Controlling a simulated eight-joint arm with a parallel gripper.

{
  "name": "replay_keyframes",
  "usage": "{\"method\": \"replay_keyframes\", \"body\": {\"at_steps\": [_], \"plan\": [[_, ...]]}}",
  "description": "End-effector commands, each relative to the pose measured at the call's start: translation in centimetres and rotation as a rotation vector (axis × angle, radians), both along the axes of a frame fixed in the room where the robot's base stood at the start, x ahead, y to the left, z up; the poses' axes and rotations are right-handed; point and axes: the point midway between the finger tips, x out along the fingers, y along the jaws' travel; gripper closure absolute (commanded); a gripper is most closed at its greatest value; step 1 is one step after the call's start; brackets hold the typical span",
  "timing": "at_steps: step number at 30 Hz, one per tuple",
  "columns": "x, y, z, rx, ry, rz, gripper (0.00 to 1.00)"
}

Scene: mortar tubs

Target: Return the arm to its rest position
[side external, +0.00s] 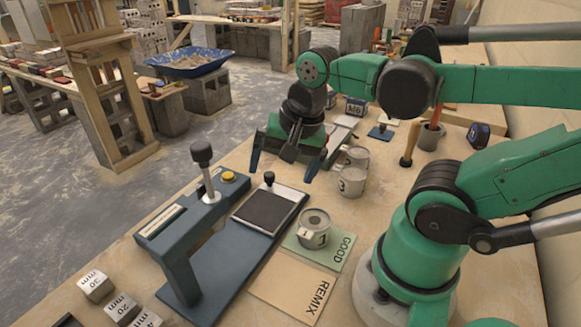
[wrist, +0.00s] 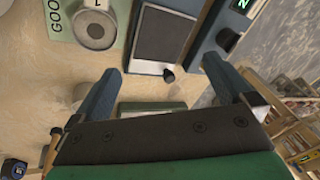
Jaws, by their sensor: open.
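My green gripper (side external: 284,163) hangs over the bench behind the dark slab, fingers spread, with nothing between them. In the wrist view its two blue fingers (wrist: 161,66) stand wide apart. A grey tub (side external: 314,234) marked 1 sits on the green GOOD card (side external: 340,243); the tub also shows in the wrist view (wrist: 95,30). A tub marked 3 (side external: 351,182) stands to the right of my gripper, with another tub (side external: 357,156) just behind it. The tan REMIX card (side external: 285,288) is bare.
A blue-grey stand (side external: 178,240) with a lever and yellow button is at left, beside a dark slab (side external: 266,211). Marked cubes (side external: 97,286) lie at front left. A mallet (side external: 409,147), cup (side external: 431,137) and tape measure (side external: 478,135) are at back right.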

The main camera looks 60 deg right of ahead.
Motion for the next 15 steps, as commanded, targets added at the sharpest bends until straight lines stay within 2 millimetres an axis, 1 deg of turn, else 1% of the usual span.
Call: {"method": "replay_keyframes", "body": {"at_steps": [6, 15], "plan": [[-1.5, -0.6, 0.1, 0.093, 0.086, -0.331, 0.0], [-3.7, -1.2, 0.4, 0.178, 0.198, -0.798, 0.0]]}}
